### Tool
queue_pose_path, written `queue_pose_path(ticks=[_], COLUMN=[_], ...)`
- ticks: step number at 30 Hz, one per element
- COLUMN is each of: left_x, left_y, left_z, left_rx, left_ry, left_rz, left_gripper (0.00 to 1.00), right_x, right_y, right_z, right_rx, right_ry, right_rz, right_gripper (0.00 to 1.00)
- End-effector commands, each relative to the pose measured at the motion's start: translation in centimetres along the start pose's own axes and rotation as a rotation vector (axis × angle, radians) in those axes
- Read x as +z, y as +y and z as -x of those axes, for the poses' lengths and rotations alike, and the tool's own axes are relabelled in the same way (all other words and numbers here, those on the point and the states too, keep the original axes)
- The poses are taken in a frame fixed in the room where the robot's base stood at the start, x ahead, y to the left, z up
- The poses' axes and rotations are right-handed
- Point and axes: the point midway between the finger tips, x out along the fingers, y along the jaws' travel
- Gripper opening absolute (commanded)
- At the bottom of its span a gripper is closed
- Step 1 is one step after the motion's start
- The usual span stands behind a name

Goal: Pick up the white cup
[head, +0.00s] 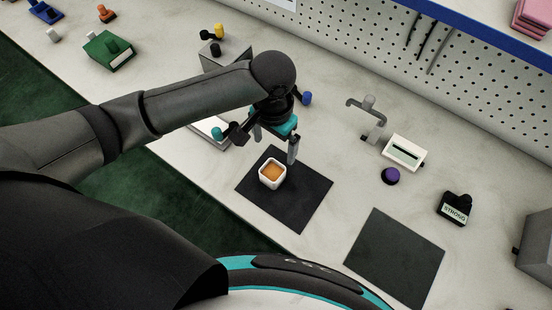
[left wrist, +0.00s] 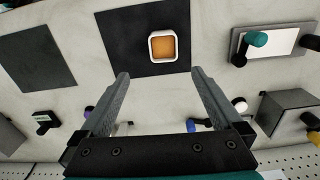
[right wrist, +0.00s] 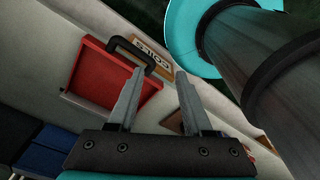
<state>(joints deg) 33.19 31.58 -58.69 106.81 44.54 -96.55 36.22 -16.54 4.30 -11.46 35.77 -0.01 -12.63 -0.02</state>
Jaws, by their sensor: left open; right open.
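The white cup (head: 272,174) is square with rounded corners and holds an orange-brown content. It stands upright on a black mat (head: 300,205). In the left wrist view the cup (left wrist: 163,46) lies beyond the fingertips, roughly between their lines and apart from them. My left gripper (head: 274,148) is open and empty, close to the cup on its far side and above the bench. Its fingers also show open in the left wrist view (left wrist: 160,73). My right gripper (right wrist: 157,85) is open and empty in the right wrist view, away from the cup, with a red tray (right wrist: 112,72) beyond it.
A second dark mat (head: 395,262) lies to the right. A pegboard (head: 480,60) backs the bench.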

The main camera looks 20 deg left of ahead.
Motion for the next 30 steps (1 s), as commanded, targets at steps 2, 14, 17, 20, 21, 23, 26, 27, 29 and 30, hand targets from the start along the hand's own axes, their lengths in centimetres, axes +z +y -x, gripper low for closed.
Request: queue_pose_path(ticks=[2,14,17,20,21,23,26,27,29,30], left_x=[0.1,0.1,0.1,0.1,0.1,0.1,0.0,0.0,0.0,-0.1], left_y=[-0.2,-0.2,-0.2,-0.3,-0.3,-0.4,-0.7,-0.7,-0.8,-0.8], left_z=[-0.7,-8.5,-9.5,-9.9,-10.2,-10.7,-12.0,-12.6,-13.5,-14.0], left_rx=[-0.006,-0.005,-0.005,-0.005,-0.005,-0.005,-0.006,-0.006,-0.005,-0.004], left_ry=[-0.009,-0.007,-0.006,-0.005,-0.005,-0.006,-0.006,-0.006,-0.007,-0.005], left_rz=[0.002,0.002,0.002,0.001,0.002,0.001,0.001,0.001,0.001,0.001], left_gripper=[1.0,1.0,1.0,1.0,1.0,1.0,1.0,1.0,1.0,1.0], right_x=[0.9,1.8,1.6,1.5,1.4,1.4,1.4,1.4,1.4,1.4], right_y=[-0.1,0.1,0.2,0.2,0.2,0.2,0.2,0.2,0.2,0.2], right_z=[-0.1,-1.5,-1.7,-1.7,-1.8,-1.9,-2.2,-2.3,-2.5,-2.6], right_rx=[-0.001,0.002,0.003,0.003,0.003,0.003,0.003,0.003,0.003,0.003], right_ry=[-0.012,-0.024,-0.021,-0.019,-0.018,-0.018,-0.017,-0.017,-0.017,-0.016], right_rz=[-0.001,0.0,0.0,0.0,0.0,0.0,0.0,0.0,0.001,0.001], right_gripper=[0.5,0.5,0.5,0.5,0.5,0.5,0.5,0.5,0.5,0.5])
